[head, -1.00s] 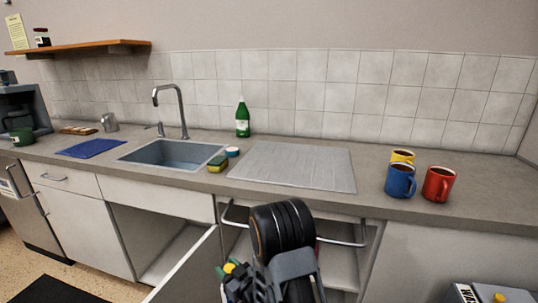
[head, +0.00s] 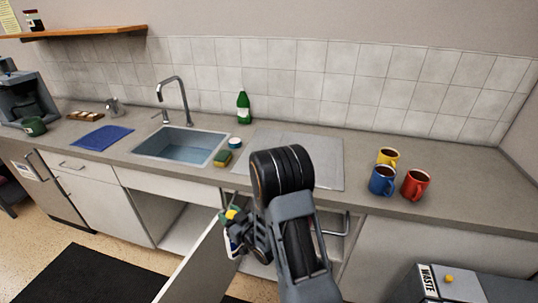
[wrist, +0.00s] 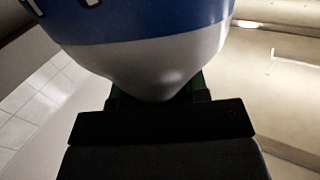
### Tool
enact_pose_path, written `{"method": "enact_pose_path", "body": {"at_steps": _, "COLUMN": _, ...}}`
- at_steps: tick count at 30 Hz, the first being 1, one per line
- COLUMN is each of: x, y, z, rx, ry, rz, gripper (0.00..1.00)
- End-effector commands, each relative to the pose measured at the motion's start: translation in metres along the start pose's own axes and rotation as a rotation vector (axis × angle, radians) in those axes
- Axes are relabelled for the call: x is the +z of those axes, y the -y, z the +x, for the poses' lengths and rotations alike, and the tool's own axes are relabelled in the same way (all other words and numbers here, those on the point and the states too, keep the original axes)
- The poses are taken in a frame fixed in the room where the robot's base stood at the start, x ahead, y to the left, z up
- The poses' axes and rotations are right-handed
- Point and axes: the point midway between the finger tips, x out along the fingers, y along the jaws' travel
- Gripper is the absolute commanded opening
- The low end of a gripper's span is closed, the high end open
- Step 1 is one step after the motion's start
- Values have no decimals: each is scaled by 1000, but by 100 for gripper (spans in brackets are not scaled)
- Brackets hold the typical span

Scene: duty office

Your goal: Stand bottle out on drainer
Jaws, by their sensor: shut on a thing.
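My gripper (head: 238,236) is shut on a bottle (head: 229,243) in front of the counter, below its top. The bottle is mostly hidden by my arm in the head view; a yellow part and some white and blue show. In the wrist view the bottle (wrist: 160,40) fills the top, white with a blue band, close against the gripper (wrist: 160,100). The drainer (head: 325,165) is a grey ridged board on the counter right of the sink, bare where visible; my arm hides its front left part.
An open cupboard door (head: 203,262) juts out left of my arm. The sink (head: 180,147), a sponge (head: 222,157) and a small round tub (head: 235,143) lie left of the drainer. A green bottle (head: 243,107) stands behind. Blue (head: 381,181), red (head: 415,185) and yellow (head: 388,157) mugs stand right.

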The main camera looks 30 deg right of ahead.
Motion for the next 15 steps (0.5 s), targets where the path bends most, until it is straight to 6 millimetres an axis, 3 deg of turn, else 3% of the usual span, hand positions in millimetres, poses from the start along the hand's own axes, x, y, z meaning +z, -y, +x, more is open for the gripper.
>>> {"method": "enact_pose_path", "body": {"at_steps": 11, "x": -81, "y": -33, "z": 9, "rx": 102, "ry": -14, "rz": -7, "gripper": 0}}
{"method": "enact_pose_path", "body": {"at_steps": 15, "x": -126, "y": -52, "z": 14, "rx": 160, "ry": -19, "rz": -8, "gripper": 0}}
